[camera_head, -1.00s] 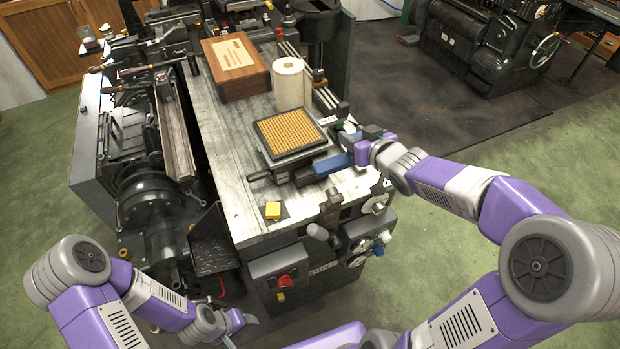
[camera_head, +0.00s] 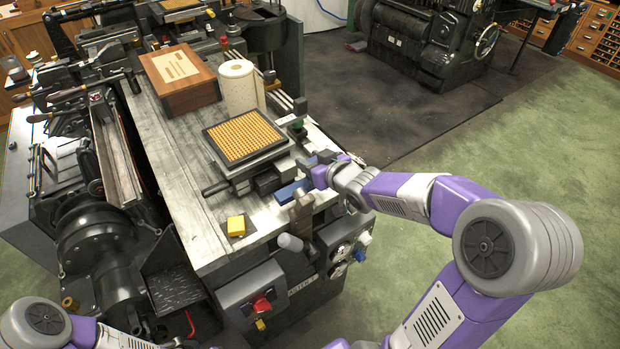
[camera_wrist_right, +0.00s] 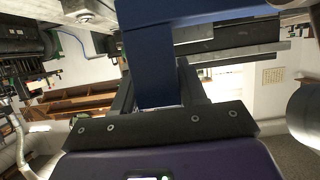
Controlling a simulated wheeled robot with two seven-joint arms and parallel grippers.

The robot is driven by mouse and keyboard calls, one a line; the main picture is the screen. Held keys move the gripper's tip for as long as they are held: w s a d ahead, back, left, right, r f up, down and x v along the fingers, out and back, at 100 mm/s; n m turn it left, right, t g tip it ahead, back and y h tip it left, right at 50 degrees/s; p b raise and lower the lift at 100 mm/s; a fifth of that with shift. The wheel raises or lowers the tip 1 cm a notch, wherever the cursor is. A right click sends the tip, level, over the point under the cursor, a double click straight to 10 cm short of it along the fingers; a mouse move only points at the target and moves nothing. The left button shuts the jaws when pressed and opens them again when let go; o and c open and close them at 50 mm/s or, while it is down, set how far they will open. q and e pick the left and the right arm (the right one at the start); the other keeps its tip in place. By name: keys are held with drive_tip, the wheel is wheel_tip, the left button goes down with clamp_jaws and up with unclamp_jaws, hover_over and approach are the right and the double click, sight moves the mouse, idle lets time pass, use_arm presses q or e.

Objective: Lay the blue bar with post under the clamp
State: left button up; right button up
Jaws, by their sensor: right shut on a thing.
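The blue bar (camera_head: 293,190) is at the machine table's front right corner, just in front of the framed tray. My right gripper (camera_head: 318,171) is at its right end, with the arm coming in from the right. In the right wrist view the blue bar (camera_wrist_right: 210,14) runs across the top, and its blue post (camera_wrist_right: 152,70) reaches down between my fingers, which are shut on it. A dark block (camera_head: 266,181) beside the bar, with a dark rod on its left, may be part of the clamp; I cannot tell. My left arm shows at the bottom left, its gripper outside the picture.
The framed tray of brass-coloured pieces (camera_head: 213,135) stands behind the bar. A yellow block (camera_head: 236,226) lies to the front left. A paper roll (camera_head: 237,88) and wooden box (camera_head: 187,100) stand farther back. A lever with a grey knob (camera_head: 290,242) sticks out in front.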

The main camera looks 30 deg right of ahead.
drive_tip(key=shift+f+b, duration=1.05)
drive_tip(key=shift+f, duration=0.7)
drive_tip(key=shift+f+b, duration=0.3)
drive_tip(key=shift+f, duration=0.05)
drive_tip(key=o, duration=1.1)
drive_tip(key=shift+r, duration=0.1)
drive_tip(key=shift+r, duration=0.1)
drive_tip(key=shift+r+p, duration=0.3)
drive_tip(key=shift+p, duration=0.15)
drive_tip(key=p+v, duration=0.3)
drive_tip(key=v, duration=0.8)
drive_tip(key=shift+s, duration=0.5)
